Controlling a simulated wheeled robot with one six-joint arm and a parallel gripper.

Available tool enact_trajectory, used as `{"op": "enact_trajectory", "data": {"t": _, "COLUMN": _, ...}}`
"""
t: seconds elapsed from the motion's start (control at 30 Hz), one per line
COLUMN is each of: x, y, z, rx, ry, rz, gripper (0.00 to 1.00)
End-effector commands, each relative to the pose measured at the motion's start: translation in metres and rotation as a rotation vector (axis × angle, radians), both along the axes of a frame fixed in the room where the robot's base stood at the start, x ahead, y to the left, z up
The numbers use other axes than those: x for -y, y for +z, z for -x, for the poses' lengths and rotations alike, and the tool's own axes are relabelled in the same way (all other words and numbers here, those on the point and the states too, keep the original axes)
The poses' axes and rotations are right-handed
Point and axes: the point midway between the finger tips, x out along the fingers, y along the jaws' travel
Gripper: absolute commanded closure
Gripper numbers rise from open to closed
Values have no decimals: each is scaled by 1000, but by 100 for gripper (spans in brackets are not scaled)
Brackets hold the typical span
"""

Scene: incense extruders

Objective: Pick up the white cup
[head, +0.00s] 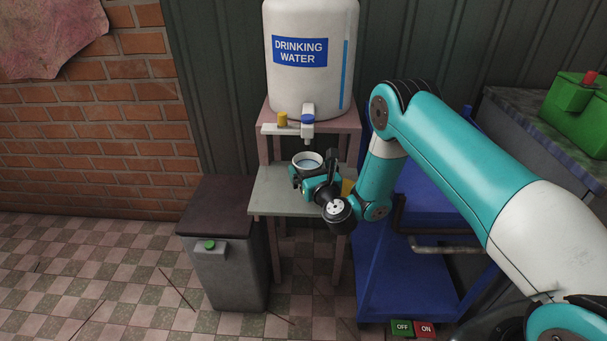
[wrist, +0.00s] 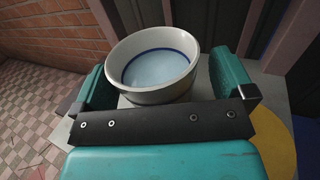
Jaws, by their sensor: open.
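The white cup (head: 308,158) stands upright on the lower grey shelf of the water stand, below the tap of the drinking water tank. In the wrist view the cup (wrist: 152,92) has a blue ring inside and looks to hold water or have a pale blue inside. My gripper (head: 304,172) is at the cup, with its fingers apart. In the wrist view one teal finger is left of the cup and the other right of it, with a visible gap on the right. The cup's lower part is hidden by my gripper.
The drinking water tank (head: 312,85) with a blue-topped tap (head: 307,121) stands just above. The stand's shelf (head: 272,200) has bare room at front left. A grey bin (head: 228,262) is to the left, a blue cart (head: 400,275) to the right. A yellow round thing (wrist: 275,150) lies nearby.

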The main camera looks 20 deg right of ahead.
Motion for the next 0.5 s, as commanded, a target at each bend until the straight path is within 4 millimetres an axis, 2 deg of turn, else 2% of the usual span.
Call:
{"op": "enact_trajectory", "data": {"t": 0.03, "x": -3, "y": -3, "z": 1, "rx": -3, "ry": 5, "rz": -3, "gripper": 2}}
{"op": "enact_trajectory", "data": {"t": 0.2, "x": -6, "y": -3, "z": 1, "rx": -2, "ry": 9, "rz": -3, "gripper": 41}}
{"op": "enact_trajectory", "data": {"t": 0.3, "x": -6, "y": -2, "z": 1, "rx": 0, "ry": 9, "rz": -3, "gripper": 59}}
{"op": "enact_trajectory", "data": {"t": 0.5, "x": -5, "y": -1, "z": 0, "rx": 0, "ry": 7, "rz": -3, "gripper": 59}}
